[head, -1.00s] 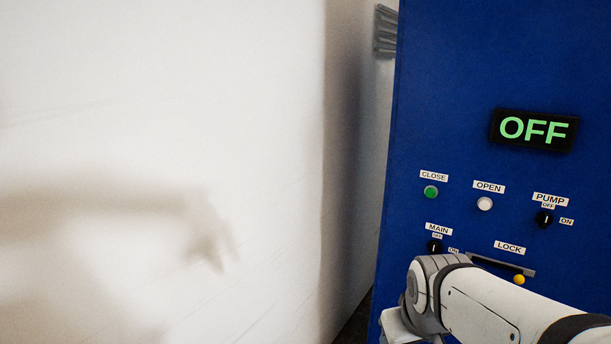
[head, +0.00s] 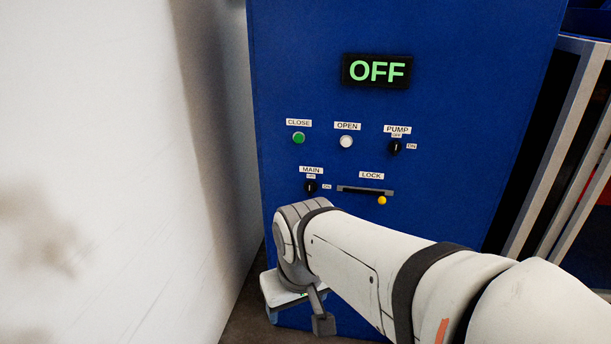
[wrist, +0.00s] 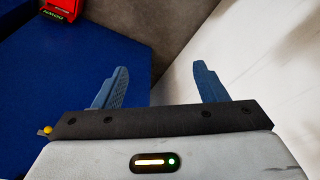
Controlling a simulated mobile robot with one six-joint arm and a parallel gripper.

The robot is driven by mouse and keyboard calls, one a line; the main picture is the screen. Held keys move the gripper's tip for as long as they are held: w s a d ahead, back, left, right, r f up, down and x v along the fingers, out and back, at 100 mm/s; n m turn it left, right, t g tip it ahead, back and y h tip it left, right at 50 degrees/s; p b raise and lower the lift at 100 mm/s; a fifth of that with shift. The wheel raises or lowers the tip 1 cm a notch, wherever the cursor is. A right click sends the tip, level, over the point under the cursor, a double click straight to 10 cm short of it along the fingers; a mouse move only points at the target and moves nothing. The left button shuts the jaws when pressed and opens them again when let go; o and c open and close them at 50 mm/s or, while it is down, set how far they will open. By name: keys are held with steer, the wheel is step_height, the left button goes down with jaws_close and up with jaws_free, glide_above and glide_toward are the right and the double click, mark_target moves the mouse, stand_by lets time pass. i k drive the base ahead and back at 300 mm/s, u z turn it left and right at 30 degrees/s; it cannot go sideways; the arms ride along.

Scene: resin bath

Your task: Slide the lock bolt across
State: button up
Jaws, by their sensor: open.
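The lock bolt is a yellow knob (head: 382,200) at the right end of a dark horizontal slot (head: 360,190) under the LOCK label. The slot is on the blue panel (head: 470,120). My arm reaches in from the lower right, and its wrist is below and left of the slot. My gripper (wrist: 161,80) is open in the wrist view, with two blue fingers wide apart and nothing between them. A small yellow ball (wrist: 47,129), which looks like the knob, shows at the left of the gripper body, outside the fingers. The fingers are not clear in the head view.
The panel has a MAIN switch (head: 310,187) left of the slot, a PUMP switch (head: 396,147), a green CLOSE button (head: 299,138), a white OPEN button (head: 346,141) and a display (head: 377,70) reading OFF. A white wall (head: 110,150) stands close on the left. A metal frame (head: 560,150) stands right.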

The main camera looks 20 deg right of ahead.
mark_target(382, 200)
steer(key=z, duration=2.5)
steer(key=k, duration=0.8)
steer(key=u, duration=1.7)
steer(key=i, duration=1)
steer(key=u, duration=0.1)
